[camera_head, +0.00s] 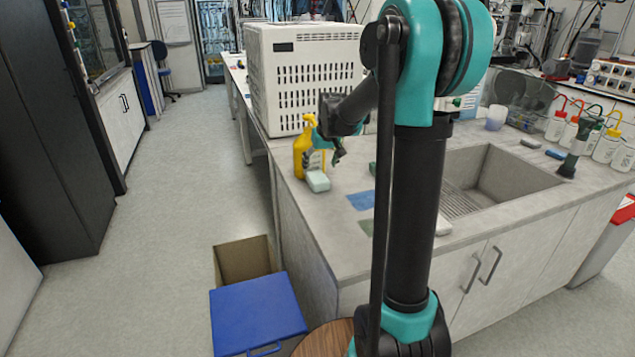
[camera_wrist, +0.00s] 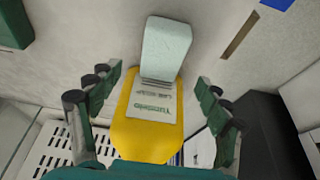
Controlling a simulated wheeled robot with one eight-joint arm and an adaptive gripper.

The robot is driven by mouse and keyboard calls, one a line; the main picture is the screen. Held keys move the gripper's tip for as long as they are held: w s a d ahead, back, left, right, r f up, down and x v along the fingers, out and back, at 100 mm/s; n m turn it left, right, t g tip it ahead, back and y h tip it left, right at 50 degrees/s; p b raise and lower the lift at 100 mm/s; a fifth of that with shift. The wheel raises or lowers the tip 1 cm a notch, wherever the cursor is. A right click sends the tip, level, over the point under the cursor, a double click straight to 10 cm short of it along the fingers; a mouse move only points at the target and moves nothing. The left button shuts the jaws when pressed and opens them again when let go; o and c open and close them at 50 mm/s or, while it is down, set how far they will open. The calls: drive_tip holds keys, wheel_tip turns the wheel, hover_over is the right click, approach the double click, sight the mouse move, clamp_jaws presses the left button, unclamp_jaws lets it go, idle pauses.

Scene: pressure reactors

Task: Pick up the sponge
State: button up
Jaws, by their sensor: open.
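A pale mint sponge (camera_head: 317,181) lies on the counter near its left edge, just in front of a yellow bottle (camera_head: 301,150). In the wrist view the sponge (camera_wrist: 166,48) is at top centre, beyond the bottle's labelled body (camera_wrist: 150,125); I cannot tell if the two touch. My gripper (camera_head: 337,154) is beside the bottle's upper part, above and behind the sponge. In the wrist view its open fingers (camera_wrist: 159,78) stand either side of the bottle in the picture, with the sponge ahead between and beyond the tips. Nothing is visibly held.
A white perforated box (camera_head: 305,75) stands behind the bottle. A blue cloth-like patch (camera_head: 361,200) lies right of the sponge. A sink (camera_head: 505,175) and several wash bottles (camera_head: 607,143) are further right. A blue-lidded box (camera_head: 257,312) stands on the floor below the counter edge.

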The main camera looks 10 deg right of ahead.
sight(317, 176)
drive_tip(key=shift+x, duration=3.5)
drive_tip(key=shift+s+a+f, duration=0.1)
drive_tip(key=shift+s+f, duration=0.05)
drive_tip(key=shift+f, duration=0.15)
drive_tip(key=shift+c, duration=0.2)
drive_tip(key=c, duration=1.1)
drive_tip(key=shift+r, duration=0.1)
drive_tip(key=shift+r, duration=0.55)
drive_tip(key=s+a, duration=0.2)
drive_tip(key=a, duration=0.3)
drive_tip(key=s+a, duration=0.2)
drive_tip(key=a, duration=0.4)
drive_tip(key=s+a, duration=0.2)
drive_tip(key=a, duration=0.4)
drive_tip(key=shift+s, duration=0.1)
